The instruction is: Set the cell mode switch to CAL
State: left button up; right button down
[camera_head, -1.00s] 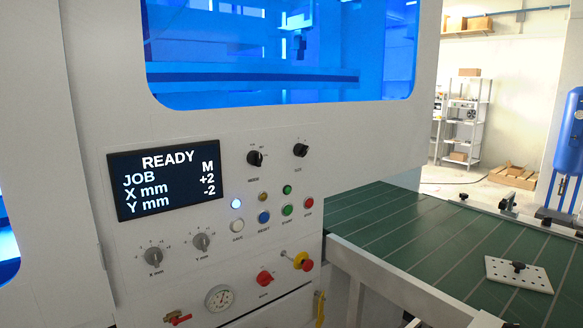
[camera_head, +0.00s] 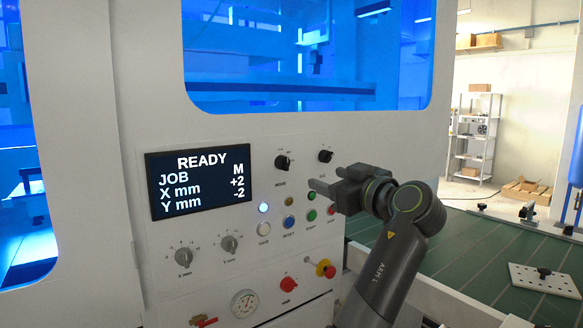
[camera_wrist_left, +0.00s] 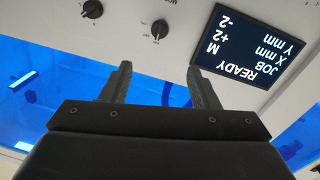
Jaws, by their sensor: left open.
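The mode switch (camera_head: 282,162) is a small black rotary knob on the white panel, right of the display, with a label below that seems to read MODE. Its position marks are too small to read, so I cannot tell its setting. In the left wrist view, which is upside down, the mode switch (camera_wrist_left: 160,29) shows beyond the fingertips, roughly between their lines. My left gripper (camera_head: 326,179) is open and empty, right of and below the knob and apart from it. Both its fingers show in the wrist view (camera_wrist_left: 158,70). My right gripper is not in view.
A similar black knob (camera_head: 325,156) sits right of the mode switch. The display (camera_head: 200,180) reads READY, JOB M, X +2, Y -2. Several buttons, two grey dials (camera_head: 229,244), a red knob (camera_head: 288,284) and a gauge (camera_head: 244,303) lie below. A green conveyor (camera_head: 480,250) is at right.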

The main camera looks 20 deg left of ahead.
aim_at(287, 164)
pick_arm(q)
jog(key=p+x, duration=0.4)
jog(key=x, duration=1.2)
jog(key=shift+w+a, duration=0.5)
jog(key=shift+a, duration=0.05)
jog(key=c, duration=1)
